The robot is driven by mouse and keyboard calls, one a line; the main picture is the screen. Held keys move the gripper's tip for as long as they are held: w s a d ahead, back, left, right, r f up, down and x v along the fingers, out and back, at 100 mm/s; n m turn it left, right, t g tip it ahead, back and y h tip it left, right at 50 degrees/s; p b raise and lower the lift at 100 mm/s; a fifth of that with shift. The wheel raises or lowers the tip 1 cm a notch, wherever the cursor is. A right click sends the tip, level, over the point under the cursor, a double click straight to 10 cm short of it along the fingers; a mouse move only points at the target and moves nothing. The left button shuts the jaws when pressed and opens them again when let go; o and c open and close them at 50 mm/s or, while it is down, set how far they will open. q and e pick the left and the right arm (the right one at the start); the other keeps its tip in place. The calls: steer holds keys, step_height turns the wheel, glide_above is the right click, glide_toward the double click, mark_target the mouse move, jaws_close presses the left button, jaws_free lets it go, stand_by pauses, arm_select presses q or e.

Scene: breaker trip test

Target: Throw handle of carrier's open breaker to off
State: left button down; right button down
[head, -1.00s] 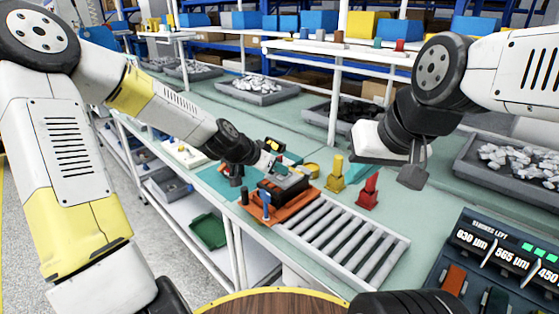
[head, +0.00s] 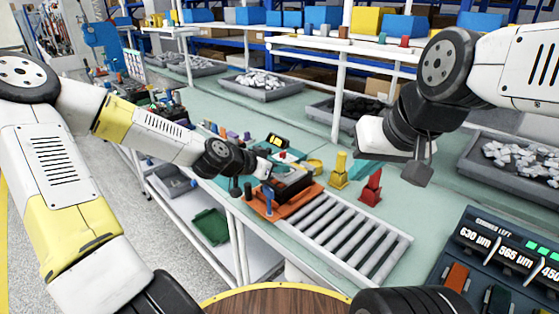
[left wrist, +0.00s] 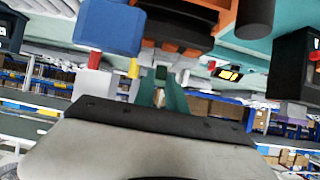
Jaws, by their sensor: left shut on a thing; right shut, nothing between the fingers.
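The orange carrier (head: 300,207) stands on the bench at the left end of a roller track. A dark grey and black breaker (head: 293,186) sits on it, with a blue post (head: 267,200) at its front. My left gripper (head: 265,171) is at the breaker's far left side, its fingers shut on what seems to be the breaker's handle, which is mostly hidden. The handle's position cannot be read. My right gripper (head: 418,173) is shut and empty, above the bench at right.
The roller track (head: 343,232) runs right from the carrier. A yellow stand (head: 338,172) and a red stand (head: 371,188) are behind it. A dark panel with readouts (head: 500,262) is at lower right. Grey bins of parts (head: 262,88) line the back.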

arm_select(q)
steer(key=c, duration=1.4)
jaws_free()
steer(key=shift+o, duration=0.2)
steer(key=v, duration=0.7)
steer(key=shift+s+a, duration=0.25)
steer(key=shift+r, duration=0.1)
